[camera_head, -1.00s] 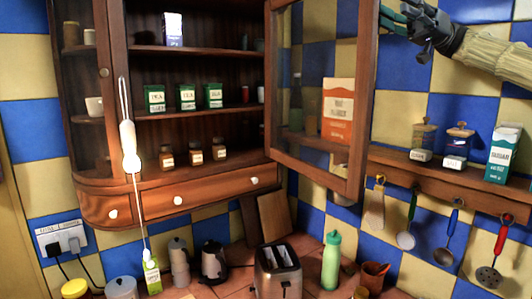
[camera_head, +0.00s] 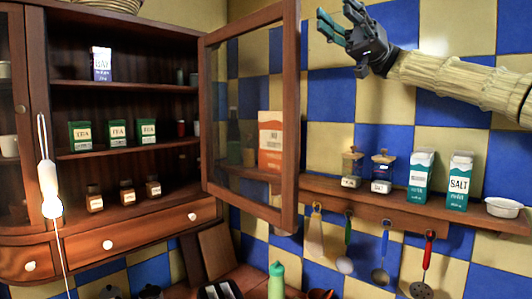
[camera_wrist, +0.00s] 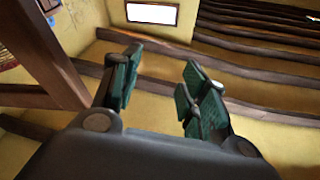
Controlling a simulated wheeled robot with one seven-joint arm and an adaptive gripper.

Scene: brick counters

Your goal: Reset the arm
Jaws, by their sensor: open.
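My gripper (camera_head: 338,24) is at the upper right in the head view, raised in front of the blue and yellow tiled wall. It is to the right of the open glass cabinet door and above the shelf. In the wrist view my gripper (camera_wrist: 160,85) points up toward the beamed ceiling. Its green-padded fingers are spread apart with nothing between them. My forearm reaches in from the right edge.
The open cabinet door (camera_head: 290,120) stands close to the left of my gripper. The wall shelf (camera_head: 400,208) below carries jars, cartons including salt (camera_head: 460,182), and a white bowl (camera_head: 503,208). Utensils hang under it. Wall space around the forearm is clear.

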